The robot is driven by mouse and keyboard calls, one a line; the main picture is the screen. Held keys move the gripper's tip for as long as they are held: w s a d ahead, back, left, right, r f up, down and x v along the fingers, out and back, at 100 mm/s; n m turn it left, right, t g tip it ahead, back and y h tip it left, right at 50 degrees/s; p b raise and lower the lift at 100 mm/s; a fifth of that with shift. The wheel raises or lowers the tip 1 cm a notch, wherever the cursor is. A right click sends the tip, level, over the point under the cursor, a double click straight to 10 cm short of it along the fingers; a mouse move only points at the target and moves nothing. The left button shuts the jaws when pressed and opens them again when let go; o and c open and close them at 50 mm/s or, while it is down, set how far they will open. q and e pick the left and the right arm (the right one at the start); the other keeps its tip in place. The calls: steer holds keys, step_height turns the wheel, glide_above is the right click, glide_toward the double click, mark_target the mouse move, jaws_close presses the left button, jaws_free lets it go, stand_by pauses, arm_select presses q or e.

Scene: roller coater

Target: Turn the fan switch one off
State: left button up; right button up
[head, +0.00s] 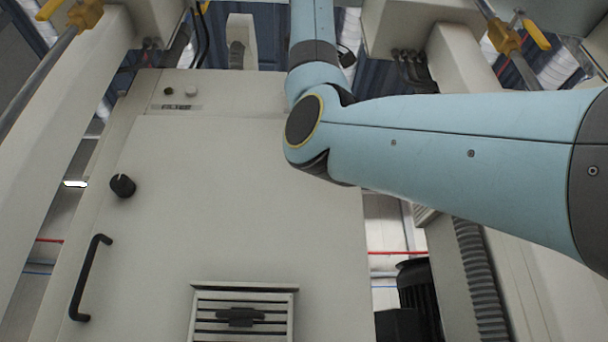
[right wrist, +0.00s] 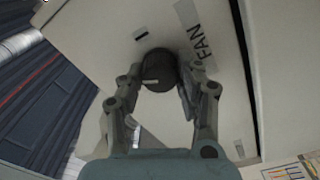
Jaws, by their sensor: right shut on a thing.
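The fan switch (right wrist: 158,66) is a round black knob with a short white pointer mark, on a pale panel beside the printed label FAN (right wrist: 201,46). It shows in the right wrist view. My right gripper (right wrist: 161,78) is shut on this knob, one finger on each side of it. The pointer mark lies toward the lower left of the knob, roughly level in the picture. In the head view my right arm reaches in from the right and up past the top edge, so its gripper and the fan switch are out of that view. My left gripper is not in view.
A pale cabinet (head: 240,220) fills the middle of the head view. It has a black knob (head: 122,186), a black handle (head: 90,278) and a slatted vent (head: 242,310). Pale machine columns with yellow clamps (head: 504,36) stand at both sides.

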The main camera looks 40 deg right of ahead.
steer(key=n+b, duration=0.2)
steer(key=n, duration=0.3)
steer(key=shift+f+n, duration=0.1)
steer(key=shift+n, duration=0.2)
stand_by(0.4)
steer(key=o, duration=1.1)
steer(key=shift+a, duration=0.1)
steer(key=shift+o, duration=0.2)
steer(key=v, duration=1.2)
